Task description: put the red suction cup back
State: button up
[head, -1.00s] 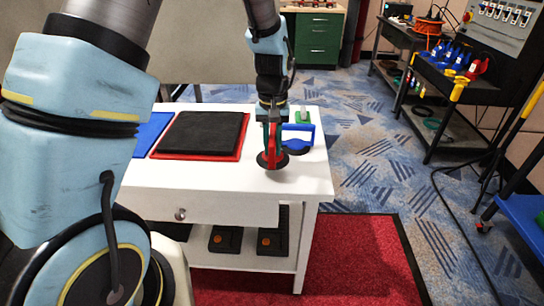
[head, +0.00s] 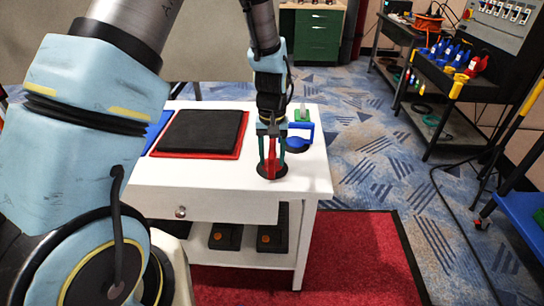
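The red suction cup (head: 271,171) is at the right front part of the white table top, with its dark round base low over or on the surface; I cannot tell if it touches. Its red handle stands upright and is seen narrow side on. The fingers look closed against the handle. A blue suction cup (head: 298,144) stands just behind and to the right, apart from the red one.
A red-rimmed tray with a dark pad (head: 201,132) lies left of the cup, with a blue panel (head: 157,129) beyond it. A small green object (head: 303,115) is at the back right. The front right corner of the white table (head: 312,182) is bare.

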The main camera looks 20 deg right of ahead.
jog(key=shift+r, duration=0.1)
notch_tip(320, 180, up, 12)
jog(key=shift+w+d+r+b, duration=0.1)
jog(key=shift+w+b, duration=0.05)
jog(key=shift+b, duration=0.9)
jog(key=s+a+n+t, duration=0.1)
jog(key=a+n, duration=0.1)
jog(key=a, duration=1.3)
jog(key=s+a+n+t, duration=0.1)
jog(key=s+a, duration=0.1)
jog(key=a, duration=1.3)
jog(key=shift+s+r+n, duration=0.15)
jog(key=shift+r+n, duration=0.1)
jog(key=shift+n, duration=0.15)
